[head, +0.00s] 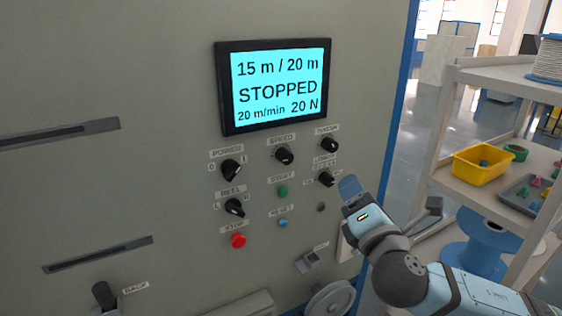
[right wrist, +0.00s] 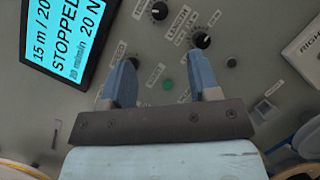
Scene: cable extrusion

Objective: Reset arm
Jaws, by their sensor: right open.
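My right gripper (head: 350,187) is at the right side of the grey machine's control panel, just right of the length knob (head: 327,179). In the right wrist view the gripper (right wrist: 165,72) has its two blue fingers apart, with nothing between them. The green start button (right wrist: 167,84) shows beyond the gap, on the panel. The length knob (right wrist: 201,40) appears beyond the right finger; I cannot tell how far the tips are from the panel. The right arm (head: 400,275) comes in from the lower right. My left gripper is not in view.
The screen (head: 276,84) reads 15 m / 20 m, STOPPED, 20 m/min, 20 N. A red stop button (head: 238,241) and several black knobs stick out. A shelf at right holds a yellow bin (head: 482,164) and a grey tray (head: 522,193); a blue spool (head: 473,250) sits below.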

